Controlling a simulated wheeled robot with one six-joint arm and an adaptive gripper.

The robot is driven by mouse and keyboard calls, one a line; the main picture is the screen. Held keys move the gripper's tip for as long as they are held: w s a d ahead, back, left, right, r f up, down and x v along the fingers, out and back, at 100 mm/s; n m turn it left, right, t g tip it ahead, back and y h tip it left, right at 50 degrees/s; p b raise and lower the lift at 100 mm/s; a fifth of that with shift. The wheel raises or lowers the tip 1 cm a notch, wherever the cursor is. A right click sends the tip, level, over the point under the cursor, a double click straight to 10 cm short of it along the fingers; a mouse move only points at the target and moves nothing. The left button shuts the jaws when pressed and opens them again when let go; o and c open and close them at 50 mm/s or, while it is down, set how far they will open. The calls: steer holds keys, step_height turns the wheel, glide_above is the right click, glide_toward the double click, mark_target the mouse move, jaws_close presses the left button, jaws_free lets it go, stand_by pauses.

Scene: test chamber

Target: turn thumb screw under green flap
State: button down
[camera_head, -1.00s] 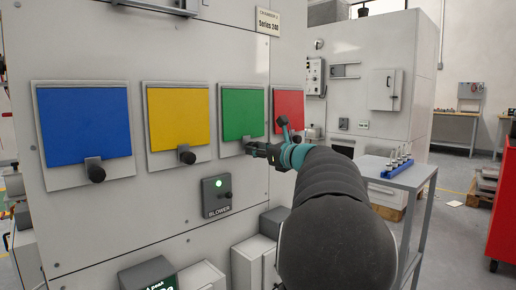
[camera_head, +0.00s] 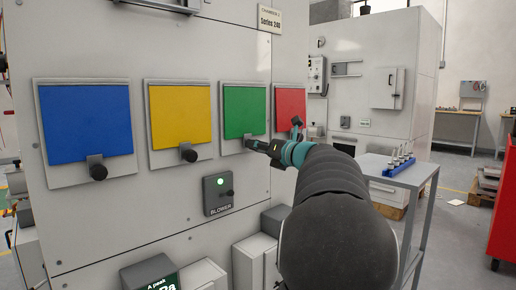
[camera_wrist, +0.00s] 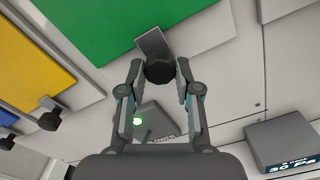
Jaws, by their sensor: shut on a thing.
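The green flap (camera_head: 244,110) is on the upright chamber panel, between the yellow and red flaps. It also shows at the top of the wrist view (camera_wrist: 110,28). Under its lower edge a grey bracket (camera_wrist: 153,42) carries a dark thumb screw (camera_wrist: 160,70). My gripper (camera_wrist: 158,72) is at the screw, one finger on each side of it, shut on its knob. In the head view my gripper (camera_head: 254,145) reaches the panel just below the green flap, and it hides most of the screw.
The yellow (camera_head: 180,114), blue (camera_head: 87,122) and red (camera_head: 291,103) flaps are on the same panel. A blower box (camera_head: 217,194) with a lit green button projects below the green flap. Grey boxes (camera_head: 257,262) stand lower down. A small table (camera_head: 414,177) stands to the right.

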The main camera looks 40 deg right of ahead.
steer(key=shift+s+d, duration=0.1)
stand_by(0.3)
steer(key=c, duration=1.2)
jaws_free()
steer(key=o, duration=0.4)
steer(key=shift+s+d, duration=0.1)
steer(key=shift+s, duration=0.05)
steer(key=s, duration=1.1)
steer(key=shift+s+d, duration=0.3)
steer(key=shift+s, duration=0.1)
